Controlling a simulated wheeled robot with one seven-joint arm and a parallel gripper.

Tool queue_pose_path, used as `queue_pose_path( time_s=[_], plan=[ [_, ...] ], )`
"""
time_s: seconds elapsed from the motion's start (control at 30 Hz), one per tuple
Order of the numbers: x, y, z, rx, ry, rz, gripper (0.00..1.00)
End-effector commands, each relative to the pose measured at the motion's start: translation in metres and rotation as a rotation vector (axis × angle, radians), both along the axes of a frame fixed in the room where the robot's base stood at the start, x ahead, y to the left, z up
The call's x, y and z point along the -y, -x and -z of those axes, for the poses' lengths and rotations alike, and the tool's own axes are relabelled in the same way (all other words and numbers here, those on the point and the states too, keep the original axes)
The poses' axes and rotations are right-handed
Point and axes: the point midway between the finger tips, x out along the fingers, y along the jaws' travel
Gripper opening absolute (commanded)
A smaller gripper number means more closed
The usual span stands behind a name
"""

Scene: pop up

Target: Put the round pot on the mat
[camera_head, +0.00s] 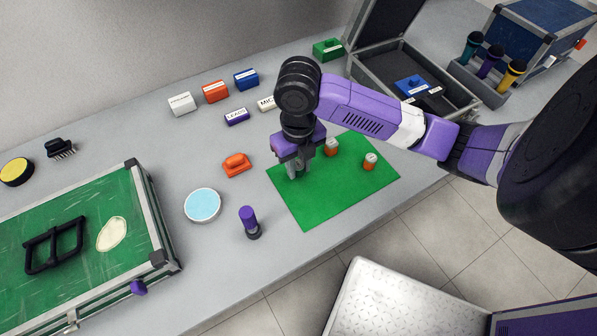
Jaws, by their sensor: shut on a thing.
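The green mat (325,195) lies flat on the grey table, right of the middle. My gripper (298,172) points down over the mat's left part. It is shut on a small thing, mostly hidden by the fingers. I cannot tell its shape or whether it touches the mat. Two small round orange-and-white pots stand on the mat: one (331,147) just right of my gripper, the other (370,161) near the right edge. A round, light blue-topped thing (202,205) sits on the table left of the mat.
A green-topped case (85,245) fills the left front. The mat's front part is clear.

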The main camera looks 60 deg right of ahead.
Motion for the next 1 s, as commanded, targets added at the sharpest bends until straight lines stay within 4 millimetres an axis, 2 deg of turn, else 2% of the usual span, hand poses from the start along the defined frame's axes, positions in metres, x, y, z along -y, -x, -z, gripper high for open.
queue_pose_path(
  time_s=[0.2,0.63,0.67,0.73,1.0],
  plan=[
    [0.0,0.001,0.03,-0.001,-0.002,0.003,0.0],
    [0.0,0.0,0.037,0.0,0.0,0.0,0.0],
    [0.0,0.0,0.035,0.0,0.0,0.0,0.32],
    [0.0,0.0,0.035,0.0,0.0,0.001,0.46],
    [0.0,0.0,0.035,0.0,0.0,0.001,0.48]
  ],
)
